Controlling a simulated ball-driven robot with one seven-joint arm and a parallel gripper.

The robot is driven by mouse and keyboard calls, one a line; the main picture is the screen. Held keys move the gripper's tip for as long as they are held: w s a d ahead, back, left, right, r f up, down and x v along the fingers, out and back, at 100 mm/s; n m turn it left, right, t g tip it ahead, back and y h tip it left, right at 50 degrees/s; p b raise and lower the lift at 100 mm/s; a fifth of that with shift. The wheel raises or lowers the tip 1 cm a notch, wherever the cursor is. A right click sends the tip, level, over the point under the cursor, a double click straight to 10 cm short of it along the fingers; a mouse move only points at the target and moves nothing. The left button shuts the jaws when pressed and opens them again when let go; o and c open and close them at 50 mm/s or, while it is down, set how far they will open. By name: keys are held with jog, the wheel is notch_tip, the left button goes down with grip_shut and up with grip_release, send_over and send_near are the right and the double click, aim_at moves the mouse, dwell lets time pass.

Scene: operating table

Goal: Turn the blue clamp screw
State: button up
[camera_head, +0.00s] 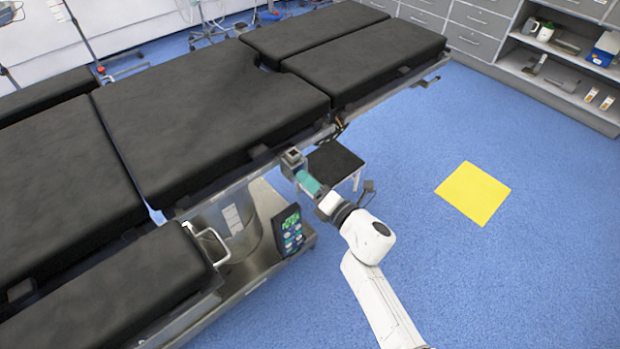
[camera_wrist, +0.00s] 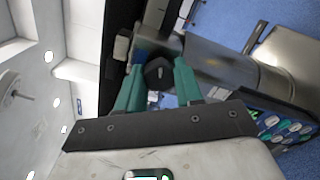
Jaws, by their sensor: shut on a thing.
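The clamp (camera_head: 292,157) is a small grey metal block on the side rail of the operating table. My gripper (camera_head: 307,182), with teal fingers, reaches up to it from the lower right. In the wrist view, my gripper (camera_wrist: 158,70) has one finger on each side of a dark, faceted knob (camera_wrist: 159,73) and is shut on it. A patch of blue (camera_wrist: 146,56) shows just behind the knob, so I take this to be the clamp screw. In the head view my fingers hide the screw.
The black-padded operating table (camera_head: 215,110) fills the left and middle. A black-topped stool (camera_head: 335,160) stands close behind my gripper. The blue floor is open on the right, with a yellow square (camera_head: 473,193).

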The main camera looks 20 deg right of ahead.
jog(key=m+p, duration=0.9)
jog(key=m, duration=1.6)
jog(key=shift+f, duration=0.1)
jog(key=shift+m+p, duration=0.3)
jog(key=o, duration=1)
jog(key=shift+o, duration=0.2)
jog(key=p+v, duration=0.2)
jog(key=v, duration=0.8)
jog(key=shift+s+d, duration=0.15)
jog(key=shift+s, duration=0.25)
